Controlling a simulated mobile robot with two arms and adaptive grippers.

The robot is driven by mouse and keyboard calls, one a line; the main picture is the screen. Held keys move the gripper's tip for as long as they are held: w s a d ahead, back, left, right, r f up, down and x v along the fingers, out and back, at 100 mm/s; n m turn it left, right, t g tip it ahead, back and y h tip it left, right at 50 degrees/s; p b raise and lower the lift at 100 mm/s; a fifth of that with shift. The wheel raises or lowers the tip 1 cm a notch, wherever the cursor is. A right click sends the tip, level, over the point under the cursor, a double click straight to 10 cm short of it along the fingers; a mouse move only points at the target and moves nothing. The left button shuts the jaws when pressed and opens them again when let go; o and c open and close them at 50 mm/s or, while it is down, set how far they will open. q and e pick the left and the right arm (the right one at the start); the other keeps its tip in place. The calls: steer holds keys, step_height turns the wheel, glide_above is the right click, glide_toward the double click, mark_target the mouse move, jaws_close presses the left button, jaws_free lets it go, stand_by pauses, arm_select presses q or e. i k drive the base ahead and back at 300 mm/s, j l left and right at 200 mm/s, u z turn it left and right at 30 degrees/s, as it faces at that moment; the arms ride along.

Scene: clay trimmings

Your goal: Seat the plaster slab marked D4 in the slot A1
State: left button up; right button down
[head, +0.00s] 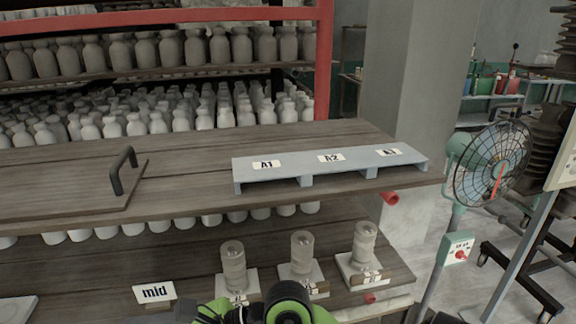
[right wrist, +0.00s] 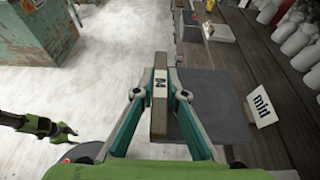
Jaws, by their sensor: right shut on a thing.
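In the right wrist view my right gripper (right wrist: 160,78) is shut on a narrow upright slab (right wrist: 159,118), seen edge-on. Its small white label (right wrist: 160,84) is turned sideways and looks like D4, but is hard to read. The slab is over or beside a dark grey plate (right wrist: 225,105); contact cannot be told. The slot A1 (head: 266,174) is the left bay of a blue-grey rack on the upper shelf in the head view. What I see of the bay is empty. My left gripper (right wrist: 66,131) seems to show at the left of the wrist view, too small to judge.
Labels A2 (head: 331,158) and A3 (head: 389,152) mark the other bays. A board with a black handle (head: 123,170) lies left of the rack. Below stand several cylinders on white bases (head: 302,258) and a mid sign (head: 154,292). A fan (head: 492,165) stands at right.

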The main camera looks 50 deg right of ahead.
mark_target(366, 160)
steer(key=z, duration=0.4)
steer(key=j+z, duration=0.15)
steer(key=z, duration=0.2)
steer(key=k+z, duration=0.1)
steer(key=z, duration=0.3)
